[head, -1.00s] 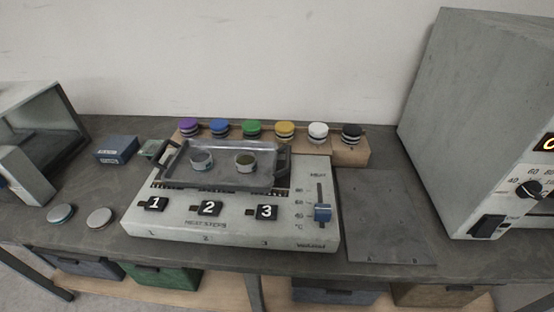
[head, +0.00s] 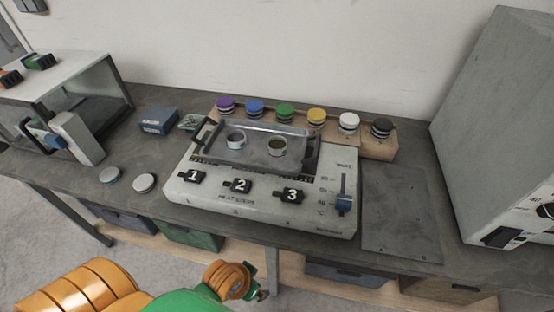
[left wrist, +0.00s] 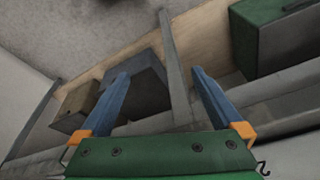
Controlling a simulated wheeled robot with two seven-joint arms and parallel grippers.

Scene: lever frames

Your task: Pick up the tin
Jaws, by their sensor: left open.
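Two small open round tins stand in a grey metal tray (head: 205,130) on the warmer. The left tin (head: 236,140) looks light inside; the right tin (head: 276,148) is darker inside. My left gripper (left wrist: 160,73) shows in the left wrist view, with two blue fingers spread apart and nothing between them. It points toward the floor and shelf below the bench, away from the tins. In the head view my orange and green arm shows at the bottom, below the bench front. My right gripper is in neither view.
The warmer (head: 265,212) has numbered switches and a blue slider. Two flat discs (head: 144,183) lie left of it. Colour-topped jars (head: 285,111) stand behind. A blue box (head: 158,120), an open-fronted case (head: 85,80) and a large grey cabinet (head: 490,110) flank it. A dark plate (head: 400,215) lies flat.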

